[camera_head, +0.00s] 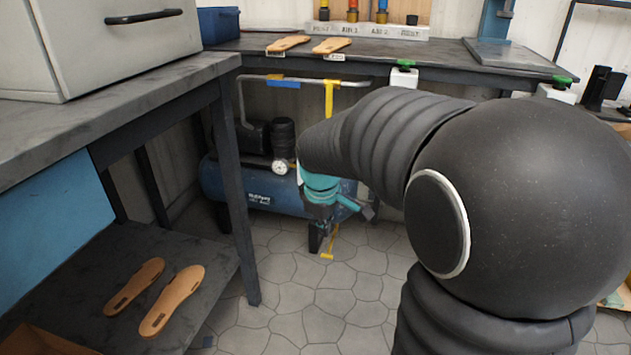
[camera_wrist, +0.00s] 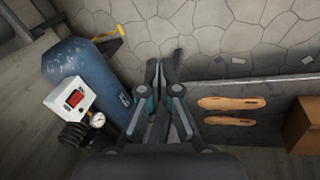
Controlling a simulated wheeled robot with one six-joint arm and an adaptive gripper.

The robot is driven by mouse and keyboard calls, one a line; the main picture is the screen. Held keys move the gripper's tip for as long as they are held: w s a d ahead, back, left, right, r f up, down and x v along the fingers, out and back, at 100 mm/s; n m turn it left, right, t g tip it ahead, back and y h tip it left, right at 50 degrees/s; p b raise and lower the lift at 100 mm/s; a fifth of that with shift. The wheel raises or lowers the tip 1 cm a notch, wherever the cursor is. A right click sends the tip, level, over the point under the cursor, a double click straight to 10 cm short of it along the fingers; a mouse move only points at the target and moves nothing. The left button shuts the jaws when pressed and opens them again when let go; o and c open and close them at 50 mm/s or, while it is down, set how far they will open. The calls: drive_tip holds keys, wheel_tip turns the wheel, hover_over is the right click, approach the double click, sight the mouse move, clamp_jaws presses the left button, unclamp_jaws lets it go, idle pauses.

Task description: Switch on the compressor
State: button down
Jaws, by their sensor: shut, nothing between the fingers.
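The compressor (camera_head: 262,190) is a blue tank with a black motor and a round gauge, on the floor under the back workbench. In the wrist view its blue tank (camera_wrist: 82,72) lies left of my gripper. A white box with a red switch (camera_wrist: 75,98) sits beside the tank, near the gauge (camera_wrist: 98,120) and a black ribbed part. I cannot tell the switch's position. My gripper (camera_head: 319,240) points down in front of the tank's right part and hides some of it. In the wrist view my gripper (camera_wrist: 168,68) is shut and empty, apart from the switch.
A side table (camera_head: 200,75) with a dark leg stands left of the compressor; sandal soles (camera_head: 172,300) lie on its lower shelf. The back workbench (camera_head: 455,62) overhangs the compressor. A yellow handle (camera_wrist: 110,34) juts near the tank. The tiled floor (camera_head: 310,300) in front is clear.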

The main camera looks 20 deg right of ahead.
drive_tip(key=s+a+r+m+t, duration=0.1)
drive_tip(key=s+a+r+m, duration=0.1)
drive_tip(key=s, duration=0.5)
drive_tip(key=s+a+r+m+t+y, duration=0.1)
drive_tip(key=s+a+m, duration=0.1)
drive_tip(key=s, duration=0.4)
drive_tip(key=s+a+r+m+t, duration=0.1)
drive_tip(key=s+a+r+m, duration=0.1)
drive_tip(key=s, duration=0.5)
drive_tip(key=shift+s+r+m+y, duration=0.3)
drive_tip(key=shift+m, duration=0.5)
drive_tip(key=shift+a, duration=0.15)
